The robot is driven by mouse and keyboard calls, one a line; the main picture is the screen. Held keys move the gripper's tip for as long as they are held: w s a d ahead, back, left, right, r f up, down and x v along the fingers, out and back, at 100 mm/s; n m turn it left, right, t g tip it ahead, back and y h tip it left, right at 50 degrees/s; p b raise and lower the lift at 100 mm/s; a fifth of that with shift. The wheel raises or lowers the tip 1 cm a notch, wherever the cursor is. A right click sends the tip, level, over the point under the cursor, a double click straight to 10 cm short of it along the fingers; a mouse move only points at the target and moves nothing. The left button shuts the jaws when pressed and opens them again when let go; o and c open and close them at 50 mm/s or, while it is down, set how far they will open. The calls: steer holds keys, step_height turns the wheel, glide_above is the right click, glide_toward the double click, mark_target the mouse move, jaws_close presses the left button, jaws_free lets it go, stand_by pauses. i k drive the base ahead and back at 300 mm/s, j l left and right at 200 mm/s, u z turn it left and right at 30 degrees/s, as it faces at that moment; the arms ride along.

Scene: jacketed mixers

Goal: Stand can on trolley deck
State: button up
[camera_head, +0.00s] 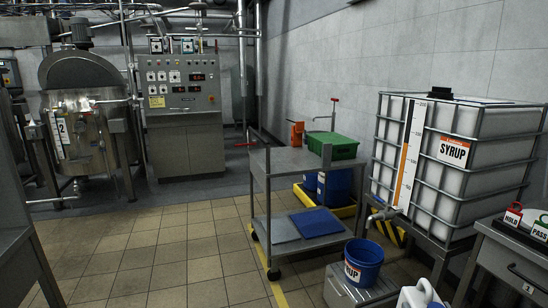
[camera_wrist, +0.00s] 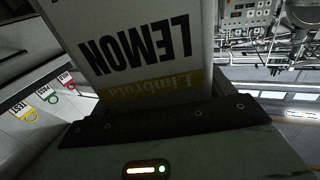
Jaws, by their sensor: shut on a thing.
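The can (camera_wrist: 135,45) fills the upper middle of the wrist view, white with a yellow band and the black word LEMON, upside down in this picture. My gripper (camera_wrist: 165,120) is shut on it, its dark pad edge against the can's face. The can's far side and ends are hidden. Neither can nor gripper shows in the head view. The trolley (camera_head: 268,205) stands mid-picture in the head view, with a grey upper deck (camera_head: 283,160) and a lower shelf. The upper deck's front and left part is bare.
A green bin (camera_head: 333,149) shows at the trolley's back right. A blue flat item (camera_head: 316,222) lies on the lower shelf. The syrup tank (camera_head: 455,150), a blue bucket (camera_head: 363,262) and a side table (camera_head: 508,262) are right. Tiled floor (camera_head: 150,260) is clear left.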

mark_target(285, 159)
steer(key=i+j+u, duration=0.2)
steer(key=u, duration=0.15)
steer(key=i+u, duration=0.7)
steer(key=i+l+u, duration=0.1)
steer(key=i, duration=0.5)
steer(key=i+l+u, duration=0.15)
steer(key=i, duration=0.4)
